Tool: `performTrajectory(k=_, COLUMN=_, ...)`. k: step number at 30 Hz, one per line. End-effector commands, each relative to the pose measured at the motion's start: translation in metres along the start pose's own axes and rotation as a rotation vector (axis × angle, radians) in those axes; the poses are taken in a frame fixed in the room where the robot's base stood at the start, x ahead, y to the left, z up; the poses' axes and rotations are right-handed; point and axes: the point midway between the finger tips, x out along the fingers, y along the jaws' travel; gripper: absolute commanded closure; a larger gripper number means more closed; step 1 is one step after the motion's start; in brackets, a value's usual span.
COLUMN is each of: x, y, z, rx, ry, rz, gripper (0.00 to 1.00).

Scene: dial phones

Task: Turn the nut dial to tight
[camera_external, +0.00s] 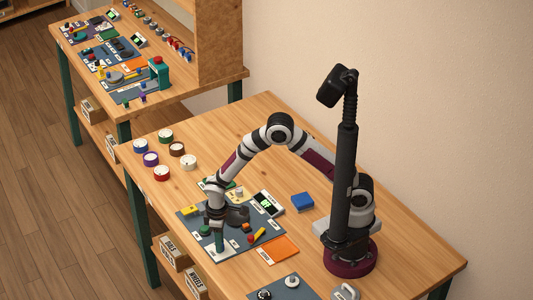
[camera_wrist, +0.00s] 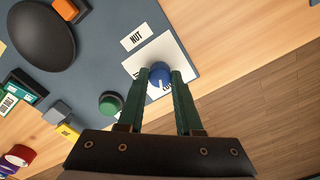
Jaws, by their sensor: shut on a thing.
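The nut dial (camera_wrist: 159,74) is a blue knob with a white pointer mark, set on a white card (camera_wrist: 184,61) beside a label (camera_wrist: 136,37) reading NUT. The pointer runs toward the lower edge of the card, where printed words are partly covered by my fingers. My gripper (camera_wrist: 160,82) has its two green fingers shut on the knob from both sides. In the external view my gripper (camera_external: 219,242) reaches down to the front edge of the grey-blue board, and the dial is hidden there.
A green round button (camera_wrist: 110,103) stands left of my fingers. A big dark dome (camera_wrist: 40,42) and an orange block (camera_wrist: 66,10) lie farther off. An orange sheet (camera_external: 278,249) and a blue block (camera_external: 302,201) lie nearby. Bare wood (camera_wrist: 222,64) borders the board.

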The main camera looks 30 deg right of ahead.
Motion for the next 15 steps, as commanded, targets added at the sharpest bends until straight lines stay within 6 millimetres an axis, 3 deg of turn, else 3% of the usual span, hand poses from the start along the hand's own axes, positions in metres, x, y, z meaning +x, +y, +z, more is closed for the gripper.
performTrajectory(k=15, x=-0.0007, y=-0.0001, z=0.0003, rx=0.487, ry=-0.001, rz=0.000, gripper=1.00)
